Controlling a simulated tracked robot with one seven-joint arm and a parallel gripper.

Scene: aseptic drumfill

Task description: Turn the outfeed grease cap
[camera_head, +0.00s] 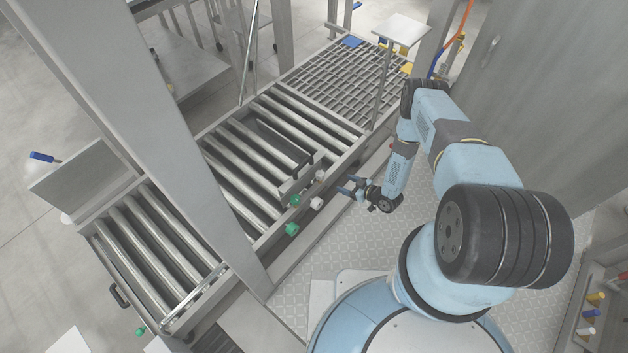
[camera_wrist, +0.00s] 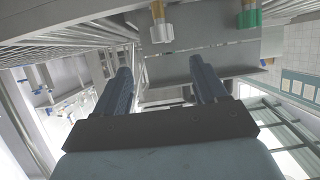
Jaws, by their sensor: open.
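Several caps sit along the near side of the roller conveyor in the head view. One green cap (camera_head: 291,229) is lowest, and another green cap (camera_head: 295,200) is just above it. A white cap (camera_head: 317,203) is to their right, with a smaller pale cap (camera_head: 320,175) above. I cannot tell which is the outfeed grease cap. My gripper (camera_head: 352,187) is open and empty, to the right of the caps and apart from them. In the wrist view, a white cap on a brass stem (camera_wrist: 160,33) and a green cap (camera_wrist: 248,18) show beyond the open fingers (camera_wrist: 160,68).
The roller conveyor (camera_head: 240,165) runs alongside, with a grating (camera_head: 335,85) at its far end. A grey post (camera_head: 150,130) crosses the left. A small plate on a stand (camera_head: 400,29) rises behind my arm. A grey panel (camera_head: 540,110) is at right. Patterned floor (camera_head: 340,240) is clear.

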